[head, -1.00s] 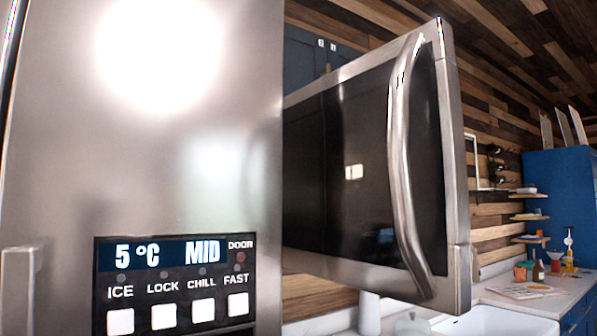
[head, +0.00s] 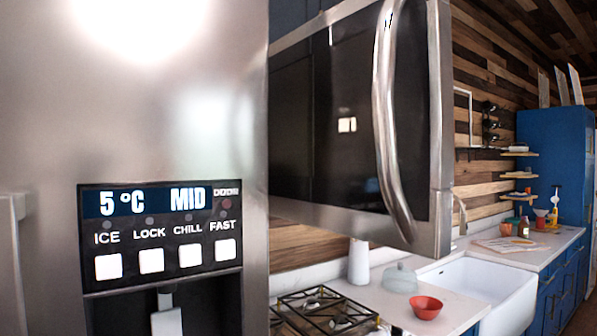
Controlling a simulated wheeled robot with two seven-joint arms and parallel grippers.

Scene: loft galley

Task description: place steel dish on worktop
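No steel dish can be made out in the head view. The pale worktop (head: 455,290) shows at the lower right, beyond the fridge and below the microwave. A red bowl (head: 426,306) sits on it near its front edge. A grey domed dish (head: 400,279) stands behind the bowl; I cannot tell what it is made of. Neither of my grippers is in view.
A steel fridge (head: 170,120) with a lit panel fills the left side, very close. The microwave (head: 350,130) hangs above a gas hob (head: 325,312). A white sink (head: 490,290) and a farther counter (head: 560,243) lie to the right.

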